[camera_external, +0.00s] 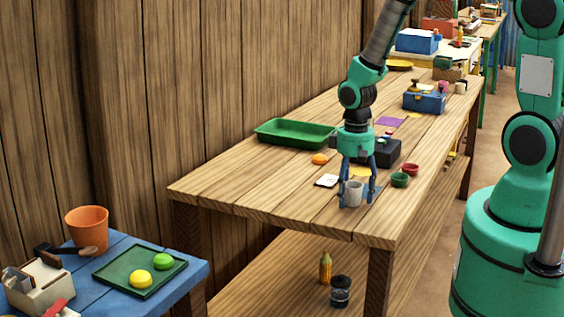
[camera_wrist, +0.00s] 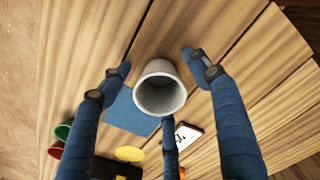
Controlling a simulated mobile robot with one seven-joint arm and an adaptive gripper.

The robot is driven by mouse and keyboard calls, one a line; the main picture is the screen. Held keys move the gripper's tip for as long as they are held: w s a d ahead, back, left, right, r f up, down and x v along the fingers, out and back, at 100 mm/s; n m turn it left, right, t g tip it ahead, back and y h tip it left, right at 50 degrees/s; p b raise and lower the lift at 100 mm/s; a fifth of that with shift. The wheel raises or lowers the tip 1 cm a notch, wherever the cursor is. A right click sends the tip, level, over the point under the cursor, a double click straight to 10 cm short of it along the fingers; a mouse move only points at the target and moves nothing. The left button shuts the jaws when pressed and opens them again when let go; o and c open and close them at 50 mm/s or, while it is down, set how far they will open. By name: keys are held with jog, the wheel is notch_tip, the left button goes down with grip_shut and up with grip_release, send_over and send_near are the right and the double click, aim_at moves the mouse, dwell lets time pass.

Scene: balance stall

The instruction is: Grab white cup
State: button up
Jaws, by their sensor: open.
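The white cup (camera_external: 354,192) stands upright on the wooden table, near its front end. In the wrist view the white cup (camera_wrist: 160,88) shows its round mouth and looks empty. My gripper (camera_external: 357,196) is low over the table, pointing down, with its blue fingers around the cup. In the wrist view the fingers of my gripper (camera_wrist: 160,75) are spread, with visible gaps between them and the cup. The gripper is open and holds nothing.
A green cup (camera_external: 400,180) and a red cup (camera_external: 410,169) stand to the right. A green tray (camera_external: 296,134) and black box (camera_external: 384,153) are farther back. The front table corner is clear.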

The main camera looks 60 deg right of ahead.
jog(key=c, duration=1.2)
jog(key=shift+r, duration=0.1)
jog(key=shift+c, duration=0.2)
jog(key=shift+r, duration=0.55)
notch_tip(320, 180, up, 2)
jog(key=shift+r+p, duration=0.1)
jog(key=shift+p, duration=0.5)
jog(key=s+a, duration=0.1)
jog(key=s, duration=0.4)
jog(key=s+a+r+p, duration=0.1)
jog(key=s+a, duration=0.1)
jog(key=s, duration=0.3)
jog(key=s+a+p, duration=0.1)
jog(key=s, duration=0.4)
jog(key=shift+s+a+r, duration=0.2)
jog(key=shift+a+r, duration=0.05)
jog(key=shift+a, duration=0.05)
